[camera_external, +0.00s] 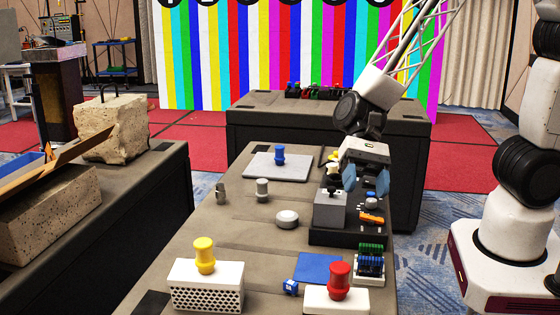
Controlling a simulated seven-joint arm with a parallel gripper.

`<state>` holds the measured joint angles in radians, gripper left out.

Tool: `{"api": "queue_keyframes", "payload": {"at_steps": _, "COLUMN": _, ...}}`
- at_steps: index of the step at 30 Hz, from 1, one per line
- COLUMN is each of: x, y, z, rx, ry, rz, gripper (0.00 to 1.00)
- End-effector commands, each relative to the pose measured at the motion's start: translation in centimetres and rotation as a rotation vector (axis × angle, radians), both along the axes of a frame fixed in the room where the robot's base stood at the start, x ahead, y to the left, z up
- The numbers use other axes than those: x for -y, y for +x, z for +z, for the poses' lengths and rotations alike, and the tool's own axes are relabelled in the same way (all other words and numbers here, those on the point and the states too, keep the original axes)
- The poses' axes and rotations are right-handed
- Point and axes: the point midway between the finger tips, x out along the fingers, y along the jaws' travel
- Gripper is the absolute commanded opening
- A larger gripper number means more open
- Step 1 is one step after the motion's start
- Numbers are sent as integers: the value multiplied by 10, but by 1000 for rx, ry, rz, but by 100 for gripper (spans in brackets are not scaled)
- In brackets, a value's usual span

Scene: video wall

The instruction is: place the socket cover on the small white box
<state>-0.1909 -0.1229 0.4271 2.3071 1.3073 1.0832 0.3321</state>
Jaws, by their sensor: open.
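My gripper (366,180) is open, its two blue fingertips apart and pointing down over the black board (345,239) on the right side of the near table. Nothing shows between the fingers. I cannot tell for sure which thing is the socket cover; a round white piece (287,219) lies on the table left of the board. A white box (322,303) at the front edge has a red knob (340,281) on it. A larger white perforated box (207,289) with a yellow knob (204,256) stands at front left.
The board bears a grey box (329,210), a white-and-blue knob (372,201) and an orange piece (371,219). A green-topped block (369,262) stands in front. A grey plate (262,168) bears a blue knob (280,155). The table's left middle is mostly free.

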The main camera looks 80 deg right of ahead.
Motion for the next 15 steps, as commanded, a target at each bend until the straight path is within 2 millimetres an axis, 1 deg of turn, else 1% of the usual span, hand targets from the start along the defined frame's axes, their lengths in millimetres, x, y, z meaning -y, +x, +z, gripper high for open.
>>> {"api": "queue_keyframes", "payload": {"at_steps": 1, "x": 8, "y": -5, "z": 17, "rx": 58, "ry": -22, "rz": 38, "gripper": 63}}
{"api": "queue_keyframes", "payload": {"at_steps": 3, "x": 21, "y": -14, "z": 30, "rx": 127, "ry": -62, "rz": 101, "gripper": 63}}
{"api": "queue_keyframes", "payload": {"at_steps": 8, "x": 51, "y": -34, "z": 55, "rx": 273, "ry": -164, "rz": 238, "gripper": 63}}
{"api": "queue_keyframes", "payload": {"at_steps": 15, "x": 101, "y": -64, "z": 89, "rx": 482, "ry": -342, "rz": 436, "gripper": 63}}
